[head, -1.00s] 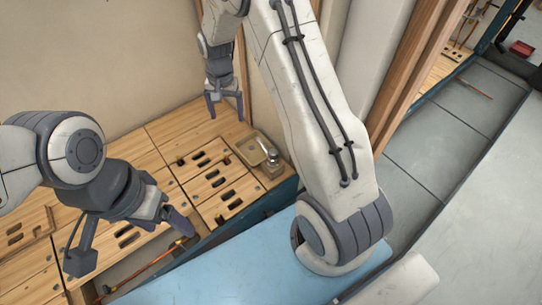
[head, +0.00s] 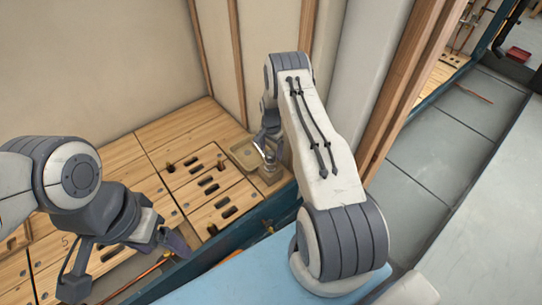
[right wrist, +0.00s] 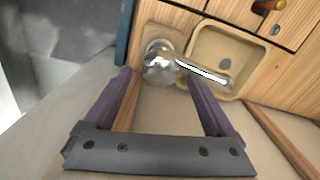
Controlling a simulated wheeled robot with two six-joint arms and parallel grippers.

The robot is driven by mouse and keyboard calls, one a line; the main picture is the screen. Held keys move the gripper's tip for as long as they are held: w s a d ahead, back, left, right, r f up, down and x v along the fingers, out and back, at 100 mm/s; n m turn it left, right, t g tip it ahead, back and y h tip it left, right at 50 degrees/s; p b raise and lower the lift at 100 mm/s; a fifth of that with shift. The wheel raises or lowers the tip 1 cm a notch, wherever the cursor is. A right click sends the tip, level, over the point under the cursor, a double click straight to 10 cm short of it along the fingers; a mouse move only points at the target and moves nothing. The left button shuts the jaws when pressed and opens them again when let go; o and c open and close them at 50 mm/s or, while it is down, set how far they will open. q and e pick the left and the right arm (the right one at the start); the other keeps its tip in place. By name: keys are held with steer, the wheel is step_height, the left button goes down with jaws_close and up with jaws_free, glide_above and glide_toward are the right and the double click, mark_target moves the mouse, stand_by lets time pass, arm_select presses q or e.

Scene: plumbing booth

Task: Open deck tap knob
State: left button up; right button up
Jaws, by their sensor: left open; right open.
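The deck tap (head: 268,167) is a chrome fitting on a square wooden base at the right end of the wooden deck. In the right wrist view its round chrome knob (right wrist: 160,68) sits near the fingertips, and its spout (right wrist: 212,76) reaches right over a small beige basin (right wrist: 228,52). My right gripper (right wrist: 158,76) is open and empty, with one purple finger on each side of the knob. Contact cannot be told. In the head view my right arm partly hides this gripper (head: 268,143). My left gripper (head: 180,242) is open and empty over the deck's front edge.
Slotted wooden panels (head: 185,175) with small fittings cover the deck left of the tap. An orange pipe (head: 145,270) lies in the gap below my left gripper. Wooden posts and a beige wall (head: 110,60) stand behind. A blue surface (head: 235,282) is in front.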

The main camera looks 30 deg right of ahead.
steer(key=shift+f, duration=1.15)
steer(key=c, duration=1.4)
steer(key=shift+n, duration=0.3)
steer(key=n+b, duration=0.1)
steer(key=n, duration=0.4)
steer(key=shift+w, duration=0.15)
steer(key=n, duration=0.3)
steer(key=n+b, duration=0.1)
steer(key=n, duration=0.2)
steer(key=shift+a+n, duration=0.2)
steer(key=shift+n, duration=0.2)
